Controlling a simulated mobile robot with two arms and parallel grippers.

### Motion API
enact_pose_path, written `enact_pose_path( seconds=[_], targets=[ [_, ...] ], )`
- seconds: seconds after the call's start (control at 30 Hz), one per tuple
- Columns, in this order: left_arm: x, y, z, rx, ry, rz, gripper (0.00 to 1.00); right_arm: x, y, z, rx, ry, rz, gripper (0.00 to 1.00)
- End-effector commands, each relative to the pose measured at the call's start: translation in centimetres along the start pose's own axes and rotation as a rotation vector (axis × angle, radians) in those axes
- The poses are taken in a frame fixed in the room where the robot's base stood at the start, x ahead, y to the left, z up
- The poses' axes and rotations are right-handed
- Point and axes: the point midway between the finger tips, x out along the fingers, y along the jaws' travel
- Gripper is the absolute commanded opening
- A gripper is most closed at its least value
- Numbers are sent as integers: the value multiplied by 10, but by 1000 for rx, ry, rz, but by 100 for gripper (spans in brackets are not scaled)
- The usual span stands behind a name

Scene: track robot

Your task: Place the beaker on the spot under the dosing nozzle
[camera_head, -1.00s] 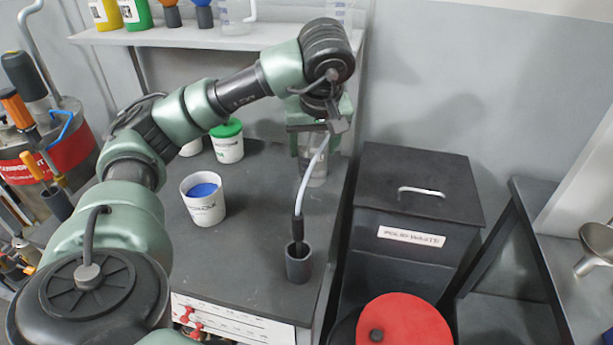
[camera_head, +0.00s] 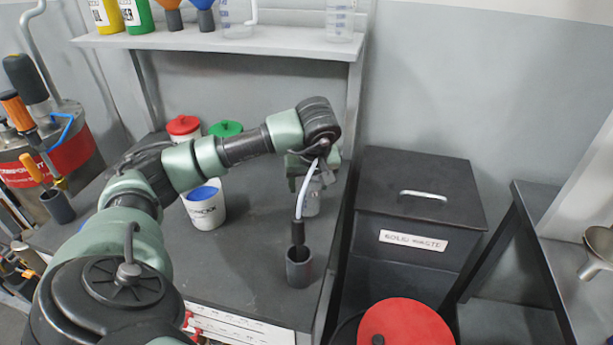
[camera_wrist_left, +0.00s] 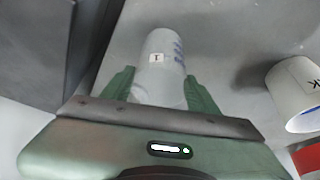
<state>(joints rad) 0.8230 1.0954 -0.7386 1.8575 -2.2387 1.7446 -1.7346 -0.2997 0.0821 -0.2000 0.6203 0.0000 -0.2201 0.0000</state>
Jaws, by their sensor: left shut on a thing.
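My left gripper (camera_head: 313,180) is shut on the clear beaker (camera_head: 312,203) near the right edge of the dark bench. The arm and wrist hide the beaker's upper part in the head view. In the left wrist view the pale, see-through beaker (camera_wrist_left: 160,68) with a small white label sits between the two green fingers of the left gripper (camera_wrist_left: 160,92). I cannot tell whether its base touches the bench. I cannot clearly make out the dosing nozzle or the spot under it. My right gripper is not in view.
A grey cup (camera_head: 299,270) holding a pale curved rod stands in front of the beaker. A white tub with blue contents (camera_head: 205,210) and red-lidded (camera_head: 184,128) and green-lidded (camera_head: 226,128) tubs stand to the left. A shelf (camera_head: 230,42) runs above; a solid-waste bin (camera_head: 420,190) stands right.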

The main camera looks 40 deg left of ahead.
Motion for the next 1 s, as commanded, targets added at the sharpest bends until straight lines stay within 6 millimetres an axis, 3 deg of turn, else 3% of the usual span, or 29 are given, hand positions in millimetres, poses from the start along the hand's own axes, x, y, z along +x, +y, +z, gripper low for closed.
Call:
enact_pose_path(
  seconds=[0.2, 0.33, 0.67, 0.7, 0.77, 1.0],
  targets=[
    [12, -1, -32, -3, 0, -1, 20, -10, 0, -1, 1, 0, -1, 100],
    [22, -1, -25, 0, -1, -1, 20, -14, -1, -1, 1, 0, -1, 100],
    [26, -1, -23, -1, 1, 0, 20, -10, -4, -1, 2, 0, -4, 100],
    [26, -1, -23, -1, 1, 0, 62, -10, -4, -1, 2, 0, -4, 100],
    [25, -1, -23, -1, 1, 0, 79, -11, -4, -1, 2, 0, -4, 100],
    [25, -1, -23, -1, 1, 0, 82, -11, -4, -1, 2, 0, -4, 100]
  ],
)
